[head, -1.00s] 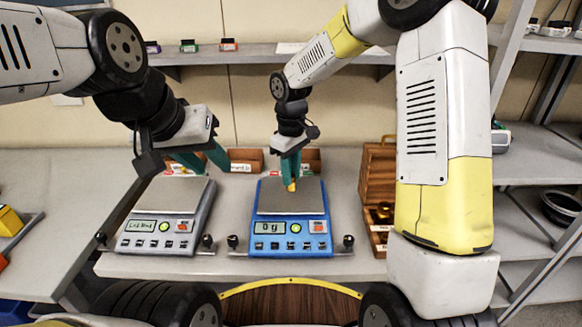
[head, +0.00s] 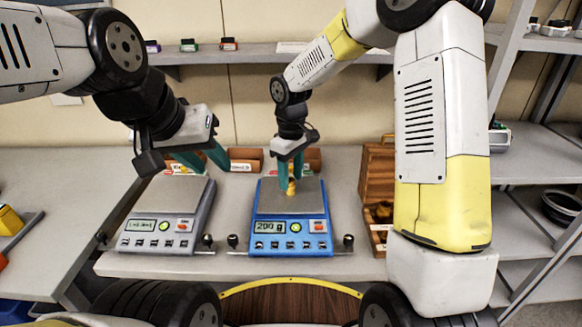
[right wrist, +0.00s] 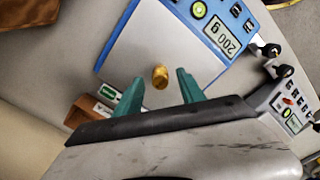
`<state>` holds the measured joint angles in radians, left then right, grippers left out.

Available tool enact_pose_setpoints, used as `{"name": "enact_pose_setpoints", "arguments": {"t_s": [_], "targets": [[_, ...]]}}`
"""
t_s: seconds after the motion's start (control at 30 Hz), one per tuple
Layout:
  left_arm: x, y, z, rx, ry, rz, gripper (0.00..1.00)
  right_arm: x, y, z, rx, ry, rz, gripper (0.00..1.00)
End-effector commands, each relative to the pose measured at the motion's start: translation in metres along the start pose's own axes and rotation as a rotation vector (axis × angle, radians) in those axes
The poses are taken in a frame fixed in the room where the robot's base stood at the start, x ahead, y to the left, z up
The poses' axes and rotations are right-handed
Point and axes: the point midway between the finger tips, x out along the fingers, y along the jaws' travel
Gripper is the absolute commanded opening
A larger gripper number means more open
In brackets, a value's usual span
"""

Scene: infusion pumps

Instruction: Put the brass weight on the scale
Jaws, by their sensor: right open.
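The brass weight (head: 291,188) stands on the plate of the blue scale (head: 290,226), whose display reads 200 g. In the right wrist view the brass weight (right wrist: 160,77) is on the bare metal plate of the blue scale (right wrist: 228,22). My right gripper (head: 290,180) is open, with its green fingers (right wrist: 158,88) on either side of the weight and gaps between them and it. My left gripper (head: 206,163) is open and empty behind a grey scale (head: 162,225). The grey scale's display text is too small to read surely.
A wooden weight box (head: 378,175) stands open right of the blue scale, with brass pieces inside. Small wooden bins (head: 246,160) stand behind the scales. A shelf (head: 260,54) runs along the back wall.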

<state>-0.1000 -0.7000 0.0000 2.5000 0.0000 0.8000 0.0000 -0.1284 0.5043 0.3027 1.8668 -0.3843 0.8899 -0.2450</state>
Motion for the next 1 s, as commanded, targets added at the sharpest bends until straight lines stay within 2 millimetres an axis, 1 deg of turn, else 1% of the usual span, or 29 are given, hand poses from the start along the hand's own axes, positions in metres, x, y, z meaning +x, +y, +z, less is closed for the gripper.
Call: {"name": "enact_pose_setpoints", "arguments": {"t_s": [0.17,0.3,0.4,0.53,0.7,0.77,0.87,0.97,1.0], "targets": [[0.000,0.000,0.000,0.000,0.000,0.000,0.36,-0.032,0.000,-0.001,0.000,0.005,0.003,0.46],[0.000,0.000,0.000,0.000,0.000,0.000,0.36,-0.064,0.001,-0.001,0.000,0.006,0.003,0.46],[0.000,0.000,0.000,0.000,0.000,0.000,0.36,-0.084,0.001,-0.001,0.000,0.005,0.003,0.46],[0.000,0.000,0.000,0.000,0.000,0.000,0.36,-0.103,0.000,-0.001,0.000,0.004,0.002,0.46],[0.000,0.000,0.000,0.000,0.000,0.000,0.36,-0.118,0.000,0.002,0.006,0.006,0.005,0.46],[0.000,0.000,0.000,0.000,0.000,0.000,0.36,-0.125,0.000,0.009,0.024,0.015,0.013,0.46],[0.000,0.000,0.000,0.000,0.000,0.000,0.36,-0.142,-0.002,0.032,0.087,0.050,0.038,0.46],[0.000,0.000,0.000,0.000,0.000,0.000,0.36,-0.164,-0.007,0.068,0.191,0.111,0.071,0.46],[0.000,0.000,0.000,0.000,0.000,0.000,0.36,-0.172,-0.010,0.084,0.240,0.141,0.082,0.46]]}}
